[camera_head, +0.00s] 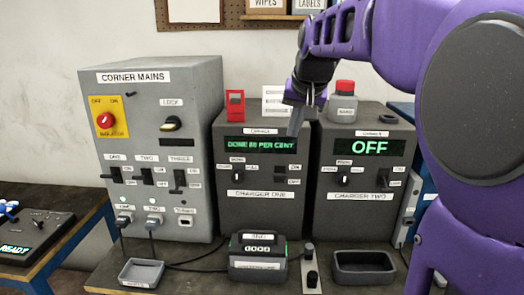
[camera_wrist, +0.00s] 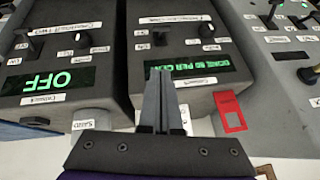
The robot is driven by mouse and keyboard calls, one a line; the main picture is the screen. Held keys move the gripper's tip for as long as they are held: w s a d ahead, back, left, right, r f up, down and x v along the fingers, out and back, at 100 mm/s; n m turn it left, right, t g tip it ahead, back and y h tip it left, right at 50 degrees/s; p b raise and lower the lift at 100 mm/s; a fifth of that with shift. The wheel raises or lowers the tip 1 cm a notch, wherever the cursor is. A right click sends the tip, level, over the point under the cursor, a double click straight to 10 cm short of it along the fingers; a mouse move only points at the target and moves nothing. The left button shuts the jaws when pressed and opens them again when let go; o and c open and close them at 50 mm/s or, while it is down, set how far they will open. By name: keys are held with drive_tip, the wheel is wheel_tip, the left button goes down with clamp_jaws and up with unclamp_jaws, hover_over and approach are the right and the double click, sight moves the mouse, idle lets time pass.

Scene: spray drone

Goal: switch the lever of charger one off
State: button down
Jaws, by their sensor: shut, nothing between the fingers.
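Charger one (camera_head: 262,215) is the grey box in the middle of the head view, with a green display (camera_head: 261,144) reading "DONE 80 PER CENT". Its small dark lever (camera_head: 280,179) is at the right of its front, beside two small labels; its exact position is hard to tell. The lever also shows upside down in the wrist view (camera_wrist: 160,37), beyond my fingertips. My gripper (camera_head: 295,128) is shut and empty, pointing down in front of the upper right of charger one. In the wrist view the closed fingers (camera_wrist: 160,75) overlap the display's edge, apart from the lever.
Charger two (camera_head: 362,215), reading "OFF", stands right of charger one. The corner mains box (camera_head: 150,85) stands left. A red tag (camera_head: 235,105) and a red-capped object (camera_head: 344,100) are on top of the chargers. A battery pack (camera_head: 258,262) and trays (camera_head: 363,268) lie in front.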

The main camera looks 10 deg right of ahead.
drive_tip(key=b, duration=0.1)
hover_over(280, 173)
drive_tip(key=s, duration=0.2)
drive_tip(key=f, duration=0.5)
drive_tip(key=d+f, duration=0.1)
drive_tip(key=f, duration=0.2)
drive_tip(key=shift+f, duration=0.3)
drive_tip(key=shift+s+a+f+b, duration=0.15)
drive_tip(key=shift+s+a+f, duration=0.05)
drive_tip(key=shift+f, duration=0.35)
drive_tip(key=shift+s+a+f+b, duration=0.15)
drive_tip(key=shift+s+a+f, duration=0.05)
drive_tip(key=shift+f, duration=0.3)
drive_tip(key=shift+s+a+f, duration=0.1)
drive_tip(key=shift+f, duration=0.5)
drive_tip(key=shift+f+b, duration=0.2)
drive_tip(key=shift+b, duration=0.15)
